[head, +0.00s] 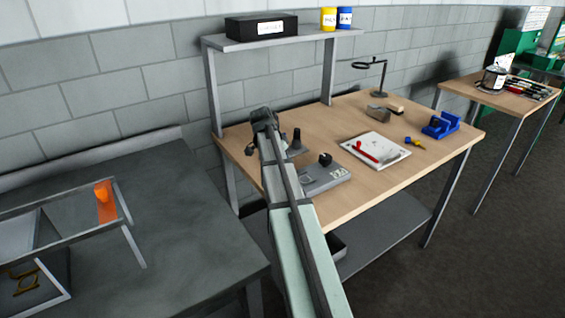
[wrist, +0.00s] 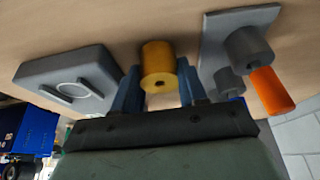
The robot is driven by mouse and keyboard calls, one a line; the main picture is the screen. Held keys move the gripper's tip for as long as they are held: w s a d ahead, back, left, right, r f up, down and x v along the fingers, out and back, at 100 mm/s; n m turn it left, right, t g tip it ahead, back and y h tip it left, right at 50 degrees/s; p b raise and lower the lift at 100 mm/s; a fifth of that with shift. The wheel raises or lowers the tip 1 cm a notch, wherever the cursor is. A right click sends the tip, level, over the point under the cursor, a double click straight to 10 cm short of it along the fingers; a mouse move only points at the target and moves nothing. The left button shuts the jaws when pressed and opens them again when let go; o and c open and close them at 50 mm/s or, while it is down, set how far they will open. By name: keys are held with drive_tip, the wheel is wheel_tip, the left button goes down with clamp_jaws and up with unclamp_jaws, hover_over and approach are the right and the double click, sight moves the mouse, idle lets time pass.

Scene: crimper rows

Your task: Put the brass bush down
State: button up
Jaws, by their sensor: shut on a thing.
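The brass bush (wrist: 158,60) is a yellow cylinder with a hole in its end. In the wrist view it sits between the two blue fingers of my gripper (wrist: 160,88), which is shut on it. The wooden table top (wrist: 150,18) lies behind the bush; I cannot tell whether the bush touches it. In the head view my arm reaches over the left part of the wooden bench (head: 350,195), and the bush is hidden there.
In the wrist view a grey block with a ring mark (wrist: 70,82) is left of the bush. A grey plate (wrist: 212,45) with grey cylinders and an orange cylinder (wrist: 270,90) are to the right. A white tray (head: 362,150) and blue vise (head: 440,126) stand further right on the bench.

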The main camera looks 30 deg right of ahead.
drive_tip(key=shift+f, duration=0.25)
drive_tip(key=shift+f, duration=0.15)
drive_tip(key=o, duration=1.2)
drive_tip(key=shift+o, duration=0.2)
drive_tip(key=v, duration=1.2)
